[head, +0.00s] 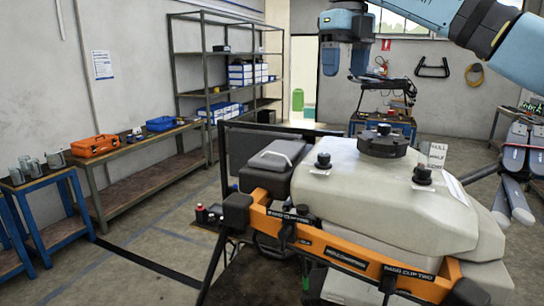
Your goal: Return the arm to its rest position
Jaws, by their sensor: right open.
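My right arm comes in from the top right corner, blue with a black band, and bends down at its wrist above and behind the spray drone. My right gripper (384,96) is dark and small below that wrist; it is open, with nothing seen in it. It stands out against the workbench behind, so its fingers are hard to make out. The spray drone (370,190) fills the middle and lower right, with a pale tank, a black cap (384,142) and an orange frame bar (345,254). The gripper appears apart from it. My left gripper is not in view.
A bench along the left wall holds an orange case (94,146) and a blue bin (161,124). A metal shelf (228,54) with boxes stands behind it. A blue-framed workbench (384,126) stands behind the drone. The floor between the left bench and drone is mostly clear.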

